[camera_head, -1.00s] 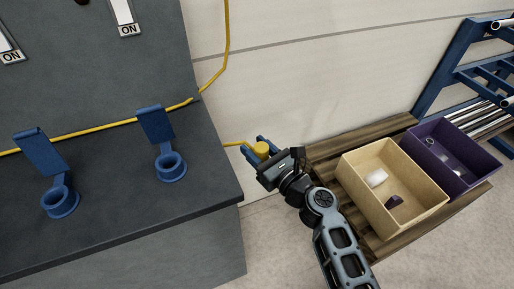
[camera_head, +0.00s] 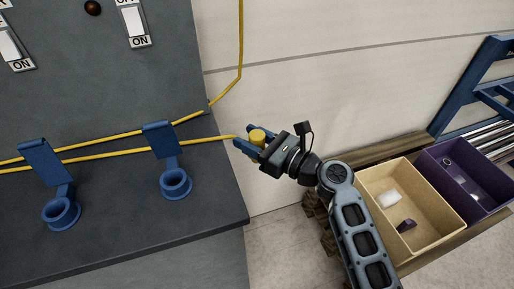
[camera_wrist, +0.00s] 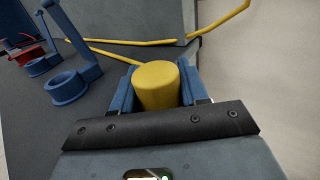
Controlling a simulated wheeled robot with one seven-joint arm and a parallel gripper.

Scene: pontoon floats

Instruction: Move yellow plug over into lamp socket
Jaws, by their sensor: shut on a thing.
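The yellow plug (camera_head: 257,136) is held between the blue fingers of my gripper (camera_head: 250,143), off the right edge of the grey bench. A yellow cable runs from the plug leftward across the bench. In the wrist view the plug (camera_wrist: 157,86) stands between the two fingers, its round end toward the camera. Two blue ring sockets with raised flaps stand on the bench: a right one (camera_head: 175,184) and a left one (camera_head: 61,214). Both rings look empty. The wrist view shows a near blue socket (camera_wrist: 67,87) and red parts farther left. Which socket is the lamp's I cannot tell.
The grey panel (camera_head: 150,75) behind the bench carries ON switches (camera_head: 134,25) and a dark round lamp (camera_head: 93,8). A tan bin (camera_head: 415,235) and a purple bin (camera_head: 468,190) stand on a wooden pallet at right. Bare floor lies in front.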

